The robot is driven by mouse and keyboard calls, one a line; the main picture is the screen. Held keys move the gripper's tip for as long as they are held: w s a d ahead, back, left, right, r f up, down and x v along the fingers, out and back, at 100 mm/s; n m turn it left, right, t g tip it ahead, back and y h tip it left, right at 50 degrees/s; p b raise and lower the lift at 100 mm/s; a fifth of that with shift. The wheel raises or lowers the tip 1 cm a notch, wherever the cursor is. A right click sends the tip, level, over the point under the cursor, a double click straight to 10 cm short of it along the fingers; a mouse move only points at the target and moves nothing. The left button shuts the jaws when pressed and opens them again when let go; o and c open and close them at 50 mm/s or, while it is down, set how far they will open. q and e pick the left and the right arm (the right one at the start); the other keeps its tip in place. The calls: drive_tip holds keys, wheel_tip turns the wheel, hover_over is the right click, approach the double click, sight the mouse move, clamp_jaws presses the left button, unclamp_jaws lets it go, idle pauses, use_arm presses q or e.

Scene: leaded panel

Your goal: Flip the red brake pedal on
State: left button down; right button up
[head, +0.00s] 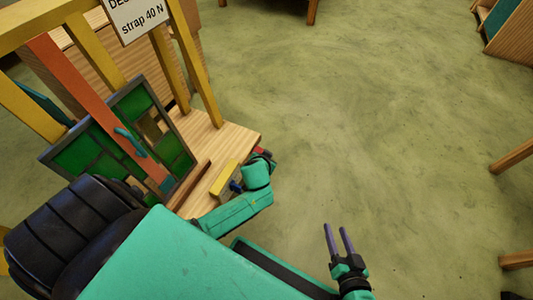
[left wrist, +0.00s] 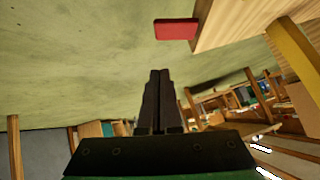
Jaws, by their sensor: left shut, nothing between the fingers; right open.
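The red brake pedal (left wrist: 176,29) is a flat red block at the edge of a wooden base in the left wrist view. A small red part of it (head: 261,150) shows in the head view, beside my left wrist. My left gripper (left wrist: 159,72) is shut and empty, its fingertips below the pedal in the left wrist picture and apart from it. In the head view my left gripper is mostly hidden by its own arm. My right gripper (head: 338,227) is open and empty over the bare floor, well away from the pedal.
A wooden base (head: 236,136) carries yellow posts (head: 200,70), an orange beam (head: 88,95) and a green leaded panel (head: 75,155). A yellow block (head: 223,177) lies near the base's front edge. A sign (head: 137,15) hangs above.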

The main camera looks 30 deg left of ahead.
use_arm(q)
drive_tip(key=p+v, duration=0.1)
drive_tip(key=v, duration=0.3)
drive_tip(key=shift+d, duration=0.1)
use_arm(e)
wheel_tip(320, 180, up, 2)
drive_tip(key=shift+r, duration=0.2)
